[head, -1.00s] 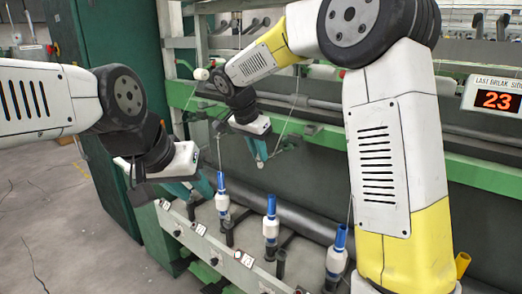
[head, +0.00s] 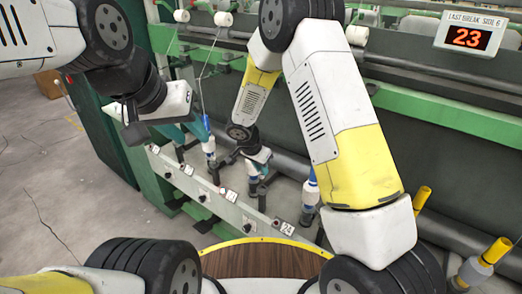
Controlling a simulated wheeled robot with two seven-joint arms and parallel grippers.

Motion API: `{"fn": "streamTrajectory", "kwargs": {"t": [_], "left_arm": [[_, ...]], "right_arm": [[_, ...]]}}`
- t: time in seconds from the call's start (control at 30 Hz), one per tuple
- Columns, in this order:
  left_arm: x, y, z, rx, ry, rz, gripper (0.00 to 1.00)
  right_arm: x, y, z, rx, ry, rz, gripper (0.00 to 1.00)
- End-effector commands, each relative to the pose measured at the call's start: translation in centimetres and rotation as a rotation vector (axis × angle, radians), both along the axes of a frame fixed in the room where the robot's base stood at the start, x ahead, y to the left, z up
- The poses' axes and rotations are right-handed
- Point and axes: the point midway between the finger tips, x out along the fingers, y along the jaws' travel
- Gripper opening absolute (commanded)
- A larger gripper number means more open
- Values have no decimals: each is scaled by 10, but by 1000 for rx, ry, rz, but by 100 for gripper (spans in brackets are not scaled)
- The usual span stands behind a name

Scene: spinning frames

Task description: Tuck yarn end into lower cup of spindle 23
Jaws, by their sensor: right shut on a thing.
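My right gripper (head: 259,168) is low at the middle blue-and-white spindle (head: 253,186), in front of its upper part. Its teal fingers are mostly hidden by the wrist. It is shut on the yarn end, which is too thin to make out. The lower cup is not clear. A sign (head: 467,37) reads 23; the label on the rail near the middle spindle is too small to read. My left gripper (head: 188,131) has its teal fingers apart, beside the top of the left spindle (head: 209,150).
The right spindle (head: 311,192) stands near a label 24 (head: 287,229). A white yarn (head: 201,75) runs down to the left spindle from the rollers. Yellow tubes (head: 495,251) stand at right. The wooden round top (head: 260,262) is in front. Grey floor (head: 60,180) is open at left.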

Motion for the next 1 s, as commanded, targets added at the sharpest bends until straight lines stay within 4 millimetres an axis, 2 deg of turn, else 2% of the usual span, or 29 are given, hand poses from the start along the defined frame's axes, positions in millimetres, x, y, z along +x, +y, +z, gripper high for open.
{"fn": "streamTrajectory", "kwargs": {"t": [1.0], "left_arm": [[0,0,0,0,0,0,36]], "right_arm": [[0,0,-58,-1,1,0,0]]}}
